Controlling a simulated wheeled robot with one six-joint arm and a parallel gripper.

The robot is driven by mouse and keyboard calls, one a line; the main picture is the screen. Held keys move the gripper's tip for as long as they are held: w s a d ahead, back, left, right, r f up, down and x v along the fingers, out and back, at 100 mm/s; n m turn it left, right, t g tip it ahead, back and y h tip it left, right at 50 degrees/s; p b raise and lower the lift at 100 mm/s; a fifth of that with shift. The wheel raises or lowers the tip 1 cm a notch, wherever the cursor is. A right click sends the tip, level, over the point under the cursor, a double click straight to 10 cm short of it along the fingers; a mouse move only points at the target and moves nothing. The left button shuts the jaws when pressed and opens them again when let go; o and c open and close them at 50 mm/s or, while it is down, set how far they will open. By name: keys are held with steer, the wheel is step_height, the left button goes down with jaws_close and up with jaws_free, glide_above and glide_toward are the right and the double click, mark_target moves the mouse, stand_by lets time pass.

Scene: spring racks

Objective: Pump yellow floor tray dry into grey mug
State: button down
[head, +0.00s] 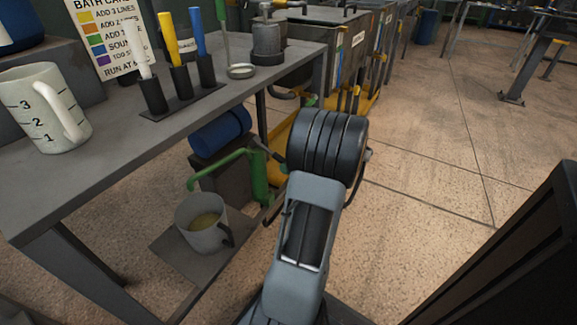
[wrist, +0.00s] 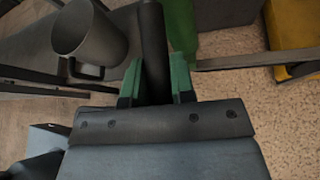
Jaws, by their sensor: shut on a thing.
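The grey mug (head: 198,232) stands on a low shelf under the spout of a green hand pump (head: 259,178). Yellowish liquid shows inside it. It also shows in the wrist view (wrist: 85,38), upper left. The yellow floor tray (head: 283,140) is on the floor behind the pump, mostly hidden by the bench leg and my arm. My gripper (wrist: 155,82) is shut on the black pump handle (wrist: 153,35), between green fingertips. In the head view my arm hides most of the gripper. The tray's liquid level cannot be seen.
A grey bench (head: 130,150) stands above the mug, with a white graduated jug (head: 40,108) and a rack of coloured handles (head: 180,105) on it. A blue drum (head: 220,130) lies behind the pump. Open floor (head: 440,180) is on the right.

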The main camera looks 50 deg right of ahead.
steer(key=c, duration=1)
jaws_free()
steer(key=shift+o, duration=0.2)
steer(key=p+v, duration=0.5)
steer(key=v, duration=0.8)
steer(key=shift+s+r+p, duration=0.15)
steer(key=shift+s+p, duration=0.15)
steer(key=shift+p, duration=0.05)
steer(key=shift+d, duration=0.15)
